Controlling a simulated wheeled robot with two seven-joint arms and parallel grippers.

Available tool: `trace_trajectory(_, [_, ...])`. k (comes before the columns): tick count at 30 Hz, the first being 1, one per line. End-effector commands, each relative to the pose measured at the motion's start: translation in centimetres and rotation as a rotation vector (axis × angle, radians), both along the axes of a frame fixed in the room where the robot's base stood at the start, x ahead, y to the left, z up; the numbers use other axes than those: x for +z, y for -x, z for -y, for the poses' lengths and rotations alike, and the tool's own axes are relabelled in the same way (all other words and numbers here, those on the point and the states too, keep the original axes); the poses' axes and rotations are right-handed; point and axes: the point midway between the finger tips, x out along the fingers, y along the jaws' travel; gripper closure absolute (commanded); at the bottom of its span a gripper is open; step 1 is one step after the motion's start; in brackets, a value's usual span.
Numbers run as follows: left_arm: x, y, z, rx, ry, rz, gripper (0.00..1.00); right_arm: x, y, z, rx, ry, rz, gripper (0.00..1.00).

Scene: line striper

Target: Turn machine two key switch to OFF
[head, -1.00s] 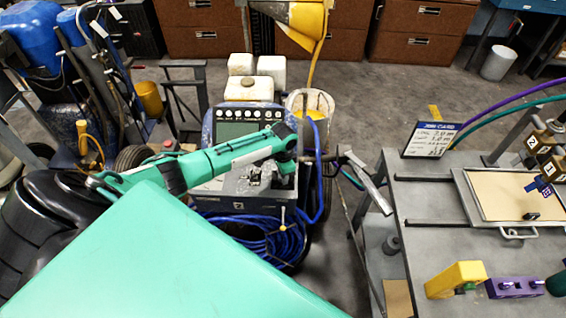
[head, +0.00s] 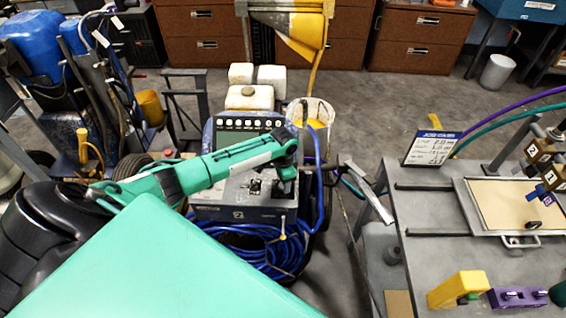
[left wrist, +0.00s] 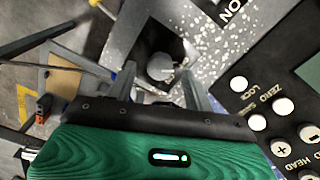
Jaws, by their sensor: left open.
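Machine two is the blue and grey striper, with a grey console (head: 225,198) marked "2" below a dark button panel (head: 245,124). My left gripper (head: 268,190) is over the right part of the console and hides part of it. In the left wrist view its two fingers (left wrist: 162,88) are apart and empty. A round grey knob-like part, likely the key switch (left wrist: 160,66), shows between and just beyond them. I cannot tell whether they touch it. An "ON" label (left wrist: 232,12) is on the speckled grey plate. My right gripper is not in view.
Blue hose (head: 265,250) coils below the console. A grey table (head: 420,265) at right carries a sign (head: 431,148), a yellow block (head: 458,289) and a framed tray (head: 500,205). Another blue machine (head: 40,50) stands at left.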

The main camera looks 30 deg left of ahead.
Motion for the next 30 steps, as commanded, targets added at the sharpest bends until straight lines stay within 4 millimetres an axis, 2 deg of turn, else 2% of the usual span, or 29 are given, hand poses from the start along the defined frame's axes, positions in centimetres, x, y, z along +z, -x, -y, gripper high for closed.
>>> trace_trajectory(9, [6.9, -0.1, -0.1, -0.001, -0.001, 0.006, 0.48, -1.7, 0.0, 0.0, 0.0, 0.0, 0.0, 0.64])
trace_trajectory(15, [10.4, -0.1, -0.1, 0.001, -0.001, 0.003, 0.48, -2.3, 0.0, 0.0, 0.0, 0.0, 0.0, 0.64])
trace_trajectory(21, [11.9, 0.0, -0.1, 0.0, -0.002, 0.003, 0.48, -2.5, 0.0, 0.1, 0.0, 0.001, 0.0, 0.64])
trace_trajectory(30, [12.1, 0.0, -0.1, 0.001, -0.002, 0.001, 0.48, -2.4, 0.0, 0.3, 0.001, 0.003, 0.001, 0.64])
